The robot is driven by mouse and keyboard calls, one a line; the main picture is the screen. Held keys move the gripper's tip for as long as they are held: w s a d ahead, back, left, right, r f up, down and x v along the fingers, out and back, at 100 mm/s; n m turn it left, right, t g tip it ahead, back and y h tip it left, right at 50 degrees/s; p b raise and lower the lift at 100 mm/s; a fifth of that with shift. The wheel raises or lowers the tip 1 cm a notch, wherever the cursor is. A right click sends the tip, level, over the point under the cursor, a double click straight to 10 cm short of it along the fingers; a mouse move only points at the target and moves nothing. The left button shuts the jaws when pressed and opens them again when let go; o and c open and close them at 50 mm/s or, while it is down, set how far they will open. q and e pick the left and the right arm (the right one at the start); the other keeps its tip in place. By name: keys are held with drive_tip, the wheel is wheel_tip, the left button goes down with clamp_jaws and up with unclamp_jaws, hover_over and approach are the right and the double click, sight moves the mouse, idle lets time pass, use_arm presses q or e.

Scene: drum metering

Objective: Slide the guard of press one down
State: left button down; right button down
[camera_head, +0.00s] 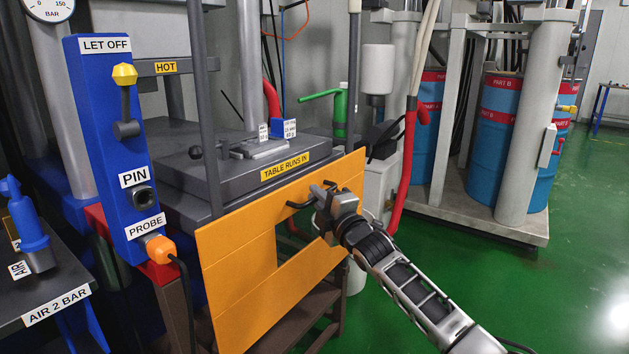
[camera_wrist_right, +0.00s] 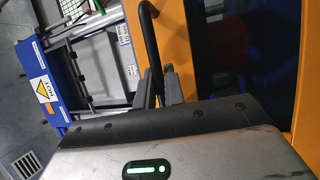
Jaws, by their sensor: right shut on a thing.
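The guard (camera_head: 232,262) of the press is an orange panel with a rectangular cut-out, standing upright between two grey posts in the head view. Its top edge is just below the table's front edge. A black bar handle is on its upper right part. My right gripper (camera_head: 322,196) is at that handle and shut on it. In the right wrist view the black handle (camera_wrist_right: 149,45) runs down between the fingers of my right gripper (camera_wrist_right: 160,85), with the orange guard (camera_wrist_right: 184,32) behind. My left gripper is not in view.
The grey press table (camera_head: 200,160) is behind the guard. A blue control box (camera_head: 108,150) with a yellow lever stands left of it. Blue drums (camera_head: 495,130) stand in a frame further back. Green floor is clear at right.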

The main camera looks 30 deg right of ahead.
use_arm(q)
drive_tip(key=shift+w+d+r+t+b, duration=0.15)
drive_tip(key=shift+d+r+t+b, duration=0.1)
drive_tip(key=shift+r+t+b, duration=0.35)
use_arm(e)
drive_tip(key=shift+f, duration=1.7)
drive_tip(key=c, duration=1.8)
unclamp_jaws()
drive_tip(key=shift+f, duration=0.1)
use_arm(q)
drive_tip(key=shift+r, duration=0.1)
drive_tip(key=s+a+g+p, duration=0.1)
drive_tip(key=p, duration=0.2)
use_arm(e)
drive_tip(key=s, duration=0.5)
drive_tip(key=s+d+f, duration=0.1)
drive_tip(key=s, duration=0.4)
drive_tip(key=s+f, duration=0.1)
drive_tip(key=s, duration=0.4)
drive_tip(key=shift+s+d+f, duration=0.1)
drive_tip(key=shift+s+d, duration=0.2)
drive_tip(key=shift+s, duration=0.05)
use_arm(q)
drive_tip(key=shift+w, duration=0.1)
